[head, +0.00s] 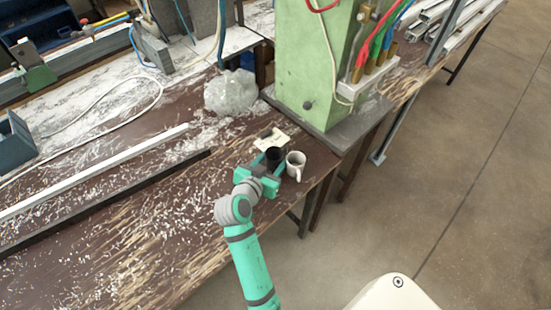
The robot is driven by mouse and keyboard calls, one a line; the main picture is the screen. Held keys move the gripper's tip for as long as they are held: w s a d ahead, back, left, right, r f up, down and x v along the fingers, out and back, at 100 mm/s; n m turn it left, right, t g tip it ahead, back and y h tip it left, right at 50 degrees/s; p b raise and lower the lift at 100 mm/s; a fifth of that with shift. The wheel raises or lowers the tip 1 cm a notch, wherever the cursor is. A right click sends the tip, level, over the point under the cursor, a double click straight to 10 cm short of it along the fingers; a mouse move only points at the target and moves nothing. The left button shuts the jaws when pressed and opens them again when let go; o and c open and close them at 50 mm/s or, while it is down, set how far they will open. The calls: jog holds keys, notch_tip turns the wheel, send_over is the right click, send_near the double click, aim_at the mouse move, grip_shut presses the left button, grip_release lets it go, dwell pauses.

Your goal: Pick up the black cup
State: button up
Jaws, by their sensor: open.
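The black cup (273,154) stands on the brown bench near its right end. My gripper (267,164) is open and right at the cup, reaching in from the front. The gripper body hides the cup's lower part, and I cannot tell whether the fingers touch it. A white mug (295,164) with a handle stands close to the right of the black cup.
A pale card-like piece (272,138) lies just behind the cup. A green machine column (312,75) stands behind on a grey base. A plastic-wrapped lump (231,93) sits at back left. White (100,170) and dark (110,200) profiles lie left. The bench's front edge is near the mug.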

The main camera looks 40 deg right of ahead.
jog(key=shift+w+d+f, duration=0.25)
jog(key=shift+d+f, duration=0.05)
jog(key=shift+d, duration=0.25)
jog(key=c, duration=0.8)
notch_tip(320, 180, up, 10)
